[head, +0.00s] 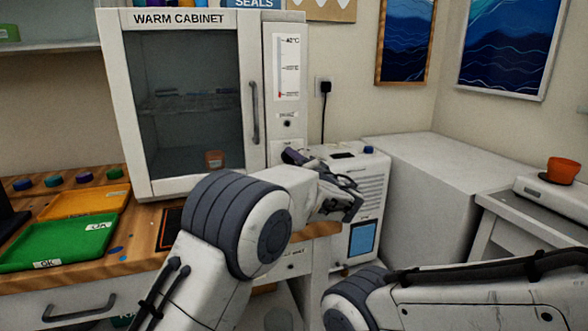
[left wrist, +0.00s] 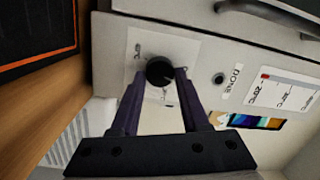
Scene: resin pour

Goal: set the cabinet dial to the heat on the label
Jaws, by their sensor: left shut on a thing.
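The warm cabinet (head: 190,185) stands on the wooden bench with its glass door shut. Its side panel carries a temperature scale (head: 287,68) with a red mark near the bottom. My left gripper (left wrist: 160,80) is at the lower part of this panel, its two purple fingers shut on the black dial (left wrist: 159,71). The dial sits on a white plate (left wrist: 190,48) with small print that I cannot read fully. My right gripper is not in view.
A green tray (head: 60,243) and an orange tray (head: 85,202) lie on the bench at left, near several coloured caps. A white machine (head: 365,185) with a blue screen stands right of the cabinet. A button marked DONE (left wrist: 218,78) is beside the dial.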

